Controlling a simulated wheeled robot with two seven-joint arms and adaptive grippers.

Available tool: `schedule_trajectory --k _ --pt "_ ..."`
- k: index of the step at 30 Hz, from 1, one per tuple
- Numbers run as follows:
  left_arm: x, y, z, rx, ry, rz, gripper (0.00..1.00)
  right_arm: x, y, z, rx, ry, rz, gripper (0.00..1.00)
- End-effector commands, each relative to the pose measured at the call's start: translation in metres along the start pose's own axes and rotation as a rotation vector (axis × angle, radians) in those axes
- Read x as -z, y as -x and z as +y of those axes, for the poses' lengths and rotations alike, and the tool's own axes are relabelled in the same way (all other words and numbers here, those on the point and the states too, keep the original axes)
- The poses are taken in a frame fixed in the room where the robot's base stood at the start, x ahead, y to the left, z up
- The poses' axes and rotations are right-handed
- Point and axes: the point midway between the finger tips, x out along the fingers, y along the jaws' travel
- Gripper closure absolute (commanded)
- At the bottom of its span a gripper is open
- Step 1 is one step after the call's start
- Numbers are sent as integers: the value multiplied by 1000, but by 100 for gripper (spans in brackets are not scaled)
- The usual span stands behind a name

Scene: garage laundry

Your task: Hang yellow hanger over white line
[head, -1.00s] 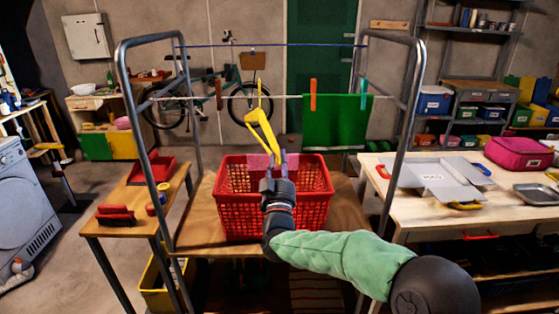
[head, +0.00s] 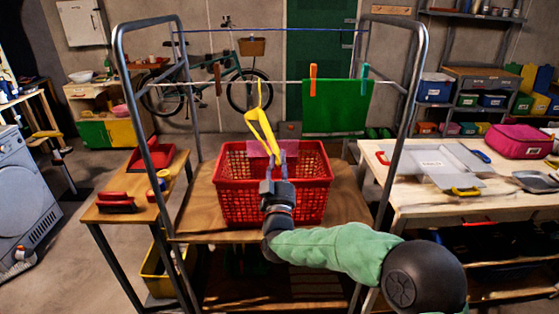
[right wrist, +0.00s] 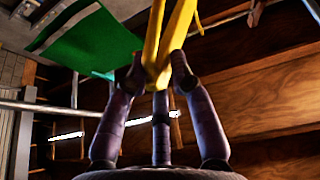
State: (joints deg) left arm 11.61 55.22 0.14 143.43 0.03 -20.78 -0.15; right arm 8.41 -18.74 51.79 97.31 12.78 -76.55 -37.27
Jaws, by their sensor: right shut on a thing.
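The yellow hanger (head: 262,130) is held upright in my right gripper (head: 277,160), which is shut on its lower part. In the right wrist view the hanger (right wrist: 168,45) runs up from between the fingertips (right wrist: 160,72). The white line (head: 215,83) runs across the metal frame. The hanger's thin hook overlaps the line in the head view, its tip a little above it. I cannot tell whether hook and line touch or which is in front. My left gripper is not in view.
A green cloth (head: 335,108) hangs on the line, with orange and teal pegs; a brown peg (head: 217,78) is further left. A blue line (head: 270,30) runs higher up. A red basket (head: 240,190) stands below on the wooden shelf (head: 190,222). Metal posts flank both sides.

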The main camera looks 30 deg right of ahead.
Motion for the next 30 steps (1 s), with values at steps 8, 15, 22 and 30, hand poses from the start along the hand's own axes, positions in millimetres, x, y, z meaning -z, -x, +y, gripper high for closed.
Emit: schedule_trajectory --k 8,15,22,30 --pt "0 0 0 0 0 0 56 0 0 0 -1 0 0 68" --pt "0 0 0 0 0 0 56 0 0 0 -1 0 0 48" --pt "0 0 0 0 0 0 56 0 4 0 0 0 -1 48" --pt "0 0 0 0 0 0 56 0 44 0 1 -1 -1 48"
